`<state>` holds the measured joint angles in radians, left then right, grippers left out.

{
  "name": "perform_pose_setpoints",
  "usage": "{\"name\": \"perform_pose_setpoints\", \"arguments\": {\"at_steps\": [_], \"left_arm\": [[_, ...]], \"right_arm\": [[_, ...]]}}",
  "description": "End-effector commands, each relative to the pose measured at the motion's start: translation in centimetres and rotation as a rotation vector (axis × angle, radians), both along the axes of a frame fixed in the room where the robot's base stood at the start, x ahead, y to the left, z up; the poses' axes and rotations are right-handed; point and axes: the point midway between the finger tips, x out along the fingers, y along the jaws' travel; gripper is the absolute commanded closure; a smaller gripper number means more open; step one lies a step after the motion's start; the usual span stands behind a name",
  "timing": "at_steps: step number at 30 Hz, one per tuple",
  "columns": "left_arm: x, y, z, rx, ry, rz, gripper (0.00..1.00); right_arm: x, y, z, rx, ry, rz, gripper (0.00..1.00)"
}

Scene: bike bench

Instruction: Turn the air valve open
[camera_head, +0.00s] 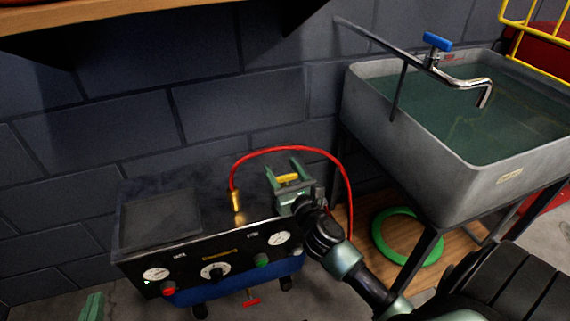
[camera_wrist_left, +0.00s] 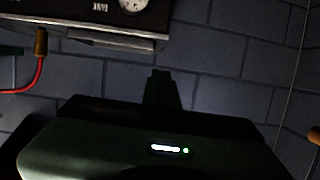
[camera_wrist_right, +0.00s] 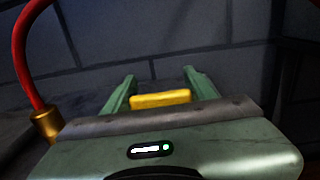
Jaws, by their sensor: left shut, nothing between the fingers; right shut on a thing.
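The air valve's yellow handle (camera_head: 287,179) is at the right end of the dark compressor box (camera_head: 215,245), in front of the wall. My right gripper (camera_head: 284,165) is around it, one green finger on each side. In the right wrist view the yellow bar (camera_wrist_right: 160,99) lies crosswise between the fingers (camera_wrist_right: 160,74), and the gripper is shut on it. The valve body is hidden behind the gripper. My left gripper (camera_head: 92,305) shows only as green tips at the lower left. In the left wrist view its fingers (camera_wrist_left: 162,88) are together and empty.
A red hose (camera_head: 290,149) arches from a brass fitting (camera_head: 236,201) over my right gripper. A red handle (camera_head: 251,299) is below the box. A sink (camera_head: 480,185) with water stands at the right, a green ring (camera_head: 380,240) beneath it. A shelf (camera_head: 130,12) overhangs above.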

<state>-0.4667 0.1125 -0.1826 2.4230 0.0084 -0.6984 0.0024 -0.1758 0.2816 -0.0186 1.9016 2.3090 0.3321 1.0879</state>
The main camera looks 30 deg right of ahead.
Motion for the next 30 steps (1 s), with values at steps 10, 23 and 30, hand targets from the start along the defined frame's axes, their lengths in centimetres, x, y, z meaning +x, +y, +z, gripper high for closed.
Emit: {"name": "perform_pose_setpoints", "arguments": {"at_steps": [10, 23, 30], "left_arm": [[-1.4, 0.7, -2.4, 0.032, 0.134, 0.009, 1.00], [-2.4, 0.7, -1.9, 0.032, 0.126, 0.008, 1.00], [-2.3, 0.6, -2.0, 0.032, 0.128, 0.009, 1.00]], "right_arm": [[0.0, 0.1, 0.0, 0.000, 0.000, 0.034, 0.83], [0.0, 0.1, 0.0, 0.000, 0.000, 0.036, 0.22], [0.0, 0.1, 0.0, 0.000, -0.001, 0.035, 0.22]]}}
